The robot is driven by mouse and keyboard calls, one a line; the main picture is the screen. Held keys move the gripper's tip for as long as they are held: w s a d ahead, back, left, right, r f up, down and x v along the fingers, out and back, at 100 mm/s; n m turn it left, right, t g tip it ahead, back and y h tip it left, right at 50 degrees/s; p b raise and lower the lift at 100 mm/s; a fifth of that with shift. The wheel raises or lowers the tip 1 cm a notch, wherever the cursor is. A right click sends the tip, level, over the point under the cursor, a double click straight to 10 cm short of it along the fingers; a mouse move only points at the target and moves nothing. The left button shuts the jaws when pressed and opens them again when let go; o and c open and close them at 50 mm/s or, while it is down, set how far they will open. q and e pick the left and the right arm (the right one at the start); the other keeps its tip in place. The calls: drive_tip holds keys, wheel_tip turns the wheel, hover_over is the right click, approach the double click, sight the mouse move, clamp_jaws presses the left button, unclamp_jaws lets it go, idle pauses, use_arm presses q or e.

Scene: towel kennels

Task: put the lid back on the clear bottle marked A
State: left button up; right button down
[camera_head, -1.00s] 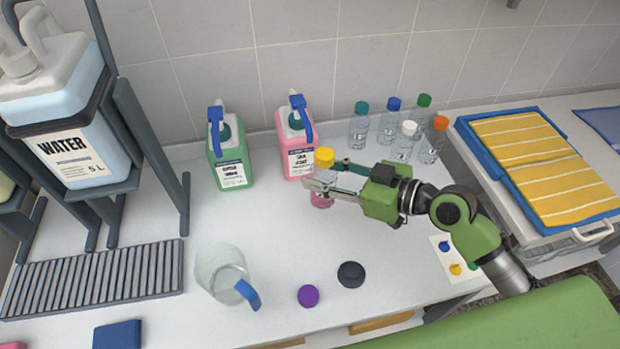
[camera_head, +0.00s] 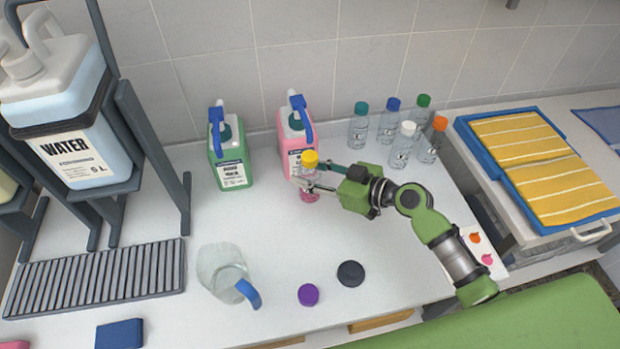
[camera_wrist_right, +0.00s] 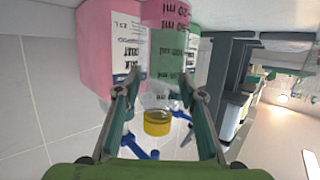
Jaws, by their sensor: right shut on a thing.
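A clear bottle (camera_head: 309,194) with pink liquid at its bottom and a yellow lid (camera_head: 310,158) on top is upright in front of the pink jug. My right gripper (camera_head: 307,180) is shut on this bottle below the lid. In the right wrist view the picture is upside down; the bottle (camera_wrist_right: 168,55) with its printed ml marks is between my fingers, and the yellow lid (camera_wrist_right: 157,123) shows at its neck. I cannot read a letter A on it, nor tell whether its base touches the counter. My left gripper is not in view.
Several capped clear bottles (camera_head: 398,148) stand at the back right. Green (camera_head: 231,160) and pink (camera_head: 295,140) jugs stand by the wall. A clear pitcher (camera_head: 222,270), a purple lid (camera_head: 308,295) and a dark lid (camera_head: 351,274) are in front. The counter's middle is clear.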

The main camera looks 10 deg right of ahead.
wheel_tip(320, 180, down, 2)
drive_tip(key=shift+f, duration=0.15)
drive_tip(key=shift+f, duration=0.2)
drive_tip(key=c, duration=1.4)
unclamp_jaws()
drive_tip(key=shift+o, duration=0.2)
drive_tip(key=shift+r, duration=0.1)
